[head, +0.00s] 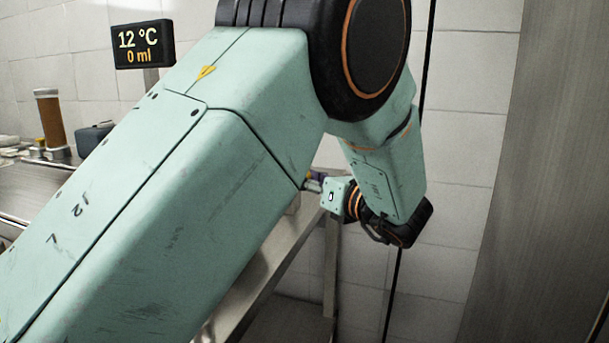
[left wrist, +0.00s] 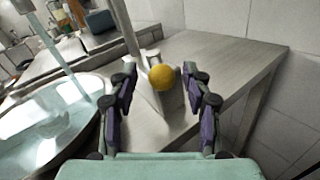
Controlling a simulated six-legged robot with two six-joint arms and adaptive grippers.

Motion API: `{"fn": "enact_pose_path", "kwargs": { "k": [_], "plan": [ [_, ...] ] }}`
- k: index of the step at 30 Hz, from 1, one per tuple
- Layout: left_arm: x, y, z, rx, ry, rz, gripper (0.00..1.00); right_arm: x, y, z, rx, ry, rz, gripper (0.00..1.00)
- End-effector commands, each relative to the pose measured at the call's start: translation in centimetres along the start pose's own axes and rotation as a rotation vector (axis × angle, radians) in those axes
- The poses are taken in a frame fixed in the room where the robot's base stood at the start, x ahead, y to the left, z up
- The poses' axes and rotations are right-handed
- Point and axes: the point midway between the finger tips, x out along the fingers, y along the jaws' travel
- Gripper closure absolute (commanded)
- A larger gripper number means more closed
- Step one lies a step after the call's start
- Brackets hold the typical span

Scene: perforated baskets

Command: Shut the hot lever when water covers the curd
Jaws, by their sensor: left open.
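My left gripper (left wrist: 160,72) is open in the left wrist view, its dark, purple-padded fingers apart. A round yellow knob (left wrist: 162,77) shows between the fingertips, in front of a pale upright piece; I cannot tell whether it is the hot lever or whether a finger touches it. A wide round metal vat (left wrist: 88,92) is at the left, with a pale, shiny surface inside. A pale bluish column (left wrist: 52,40) slants down towards it, perhaps water. No curd can be made out. In the head view my left arm hides most of the scene; its gripper (head: 313,183) shows only partly.
A black display (head: 143,44) reads 12 °C and 0 ml. A steel table (left wrist: 235,52) lies beyond the fingers, its right edge open to the floor. A brown cylinder (head: 53,122) and a dark box (head: 92,138) stand at the far left by a tiled wall.

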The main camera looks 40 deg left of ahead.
Motion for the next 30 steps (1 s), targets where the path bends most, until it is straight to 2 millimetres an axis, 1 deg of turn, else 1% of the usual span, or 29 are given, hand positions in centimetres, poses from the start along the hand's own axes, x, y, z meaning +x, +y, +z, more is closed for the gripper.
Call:
{"fn": "enact_pose_path", "kwargs": {
  "k": [10,27,30],
  "plan": [
    [-0.22,0.04,-0.01,0.0,0.0,-0.001,0.51,-0.02,0.0,0.01,0.0,0.0,0.0,0.6],
    [0.08,0.0,0.0,0.0,0.0,0.0,0.99,-0.02,0.0,0.01,0.0,0.0,0.0,0.6],
    [0.11,0.01,0.01,-0.001,0.0,0.0,1.0,-0.02,0.0,0.01,0.0,0.0,0.0,0.6]
  ]
}}
